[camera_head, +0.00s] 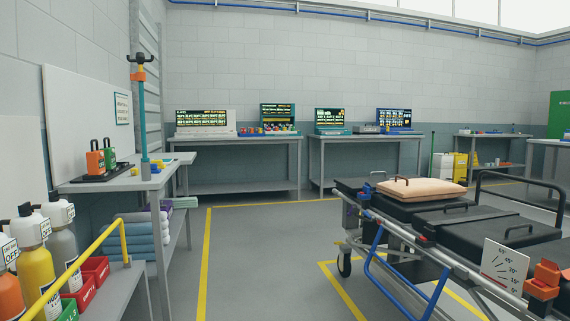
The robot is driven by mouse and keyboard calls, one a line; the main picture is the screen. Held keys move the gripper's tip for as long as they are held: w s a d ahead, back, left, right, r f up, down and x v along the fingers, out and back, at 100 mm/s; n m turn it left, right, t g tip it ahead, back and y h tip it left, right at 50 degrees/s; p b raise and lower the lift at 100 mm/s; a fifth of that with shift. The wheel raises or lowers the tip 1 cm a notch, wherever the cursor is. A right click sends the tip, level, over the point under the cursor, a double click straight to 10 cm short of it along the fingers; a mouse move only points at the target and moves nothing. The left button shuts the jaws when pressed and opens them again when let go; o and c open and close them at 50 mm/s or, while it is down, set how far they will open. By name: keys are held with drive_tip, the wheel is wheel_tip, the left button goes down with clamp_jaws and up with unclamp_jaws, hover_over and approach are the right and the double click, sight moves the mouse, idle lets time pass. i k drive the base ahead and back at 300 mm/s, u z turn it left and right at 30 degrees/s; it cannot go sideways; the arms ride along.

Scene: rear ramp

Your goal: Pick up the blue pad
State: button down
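A stack of folded blue-grey pads or blankets (143,240) lies on the lower shelf of the left side table (120,182). A purple folded piece lies beside its top. I cannot tell whether one of these is the blue pad, and no other thing in view is clearly a blue pad. My gripper is not in view.
A stretcher (435,215) with black cushions and a tan pillow (408,189) stands on the right. Bottles (36,268) and a yellow rail (88,255) are at the near left. Benches with screens (240,141) line the back wall. Grey floor (262,250) between is clear.

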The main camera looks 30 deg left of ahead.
sight(154, 169)
drive_tip(key=u, duration=0.25)
drive_tip(key=i, duration=1.2)
drive_tip(key=u, duration=1.45)
drive_tip(key=i, duration=0.65)
drive_tip(key=u, duration=0.7)
